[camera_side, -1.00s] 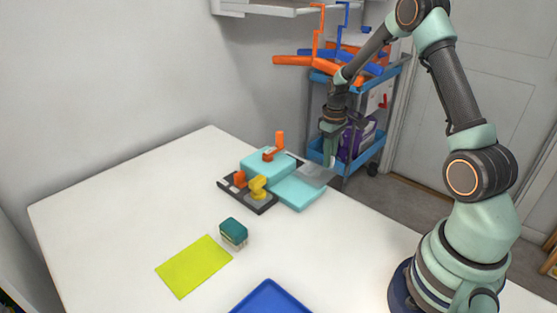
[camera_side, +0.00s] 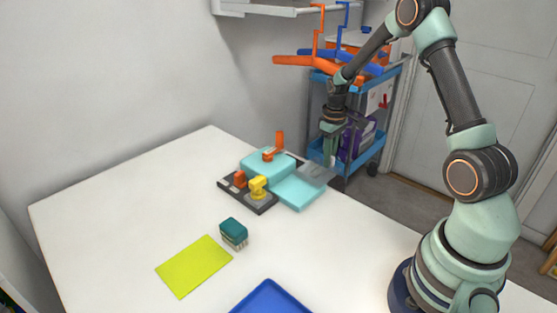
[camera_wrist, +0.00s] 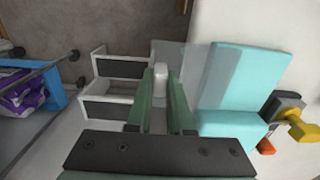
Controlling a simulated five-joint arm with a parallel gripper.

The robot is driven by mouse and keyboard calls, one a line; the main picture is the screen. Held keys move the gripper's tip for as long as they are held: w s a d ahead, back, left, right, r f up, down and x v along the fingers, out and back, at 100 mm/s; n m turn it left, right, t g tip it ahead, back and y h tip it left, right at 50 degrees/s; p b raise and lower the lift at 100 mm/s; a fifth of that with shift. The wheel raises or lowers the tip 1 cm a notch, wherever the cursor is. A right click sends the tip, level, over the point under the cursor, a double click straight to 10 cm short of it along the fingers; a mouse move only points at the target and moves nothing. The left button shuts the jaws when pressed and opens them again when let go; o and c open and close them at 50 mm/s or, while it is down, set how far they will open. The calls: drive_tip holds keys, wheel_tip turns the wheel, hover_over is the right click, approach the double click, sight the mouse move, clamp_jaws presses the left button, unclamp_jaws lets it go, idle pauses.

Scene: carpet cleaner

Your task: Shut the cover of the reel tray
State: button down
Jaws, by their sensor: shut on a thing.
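The reel tray appears to be the flat teal tray (camera_side: 299,194) at the right side of the machine; in the wrist view it is the teal slab (camera_wrist: 250,85). A clear grey cover (camera_side: 316,173) sticks out past the tray's back right edge, beyond the table edge. In the wrist view the cover (camera_wrist: 212,75) overlaps the tray's left part. My gripper (camera_side: 330,163) is above the outer end of the cover. In the wrist view my gripper (camera_wrist: 161,90) is shut on a small white tab (camera_wrist: 161,72) at the cover's outer side.
A teal block (camera_side: 266,162) with an orange handle (camera_side: 279,140) stands beside the tray. A dark base (camera_side: 246,198) carries a yellow knob (camera_side: 258,186). A teal brush (camera_side: 233,231), a lime sheet (camera_side: 194,265) and a blue tray (camera_side: 268,297) lie nearer. A cart (camera_side: 323,159) stands behind.

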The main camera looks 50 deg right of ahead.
sight(312, 178)
drive_tip(key=a, duration=0.8)
drive_tip(key=shift+a, duration=0.15)
drive_tip(key=c, duration=0.8)
unclamp_jaws()
wheel_tip(312, 178, up, 12)
drive_tip(key=shift+r, duration=0.15)
drive_tip(key=s+a+r+t, duration=0.5)
drive_tip(key=s+a+r, duration=0.4)
drive_tip(key=s+a, duration=0.2)
drive_tip(key=shift+a+r+t, duration=0.15)
drive_tip(key=shift+a+t, duration=0.15)
drive_tip(key=shift+a, duration=0.5)
